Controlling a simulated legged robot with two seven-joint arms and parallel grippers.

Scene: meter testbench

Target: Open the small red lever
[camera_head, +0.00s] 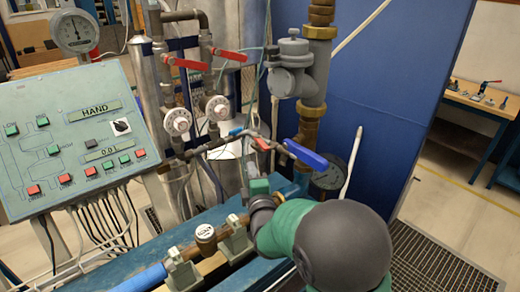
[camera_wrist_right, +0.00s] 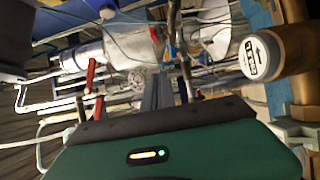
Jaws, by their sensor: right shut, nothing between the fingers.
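The small red lever (camera_head: 262,143) sits on the thin horizontal pipe in the middle of the head view, between a small blue lever (camera_head: 237,131) and a larger blue lever (camera_head: 305,153). My right gripper (camera_head: 258,187) is below the small red lever and appears apart from it. Its fingertips are hard to make out, but it is shut and empty. In the wrist view, the green gripper body (camera_wrist_right: 185,145) fills the bottom, and I cannot tell which red part there is the small lever. My left gripper is not in view.
Two larger red levers (camera_head: 185,63) (camera_head: 230,54) are on the upper pipes, above white dials. A capped brass pipe (camera_head: 205,232) crosses the front. A control panel (camera_head: 75,140) stands left, and a thick grey valve (camera_head: 290,70) behind.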

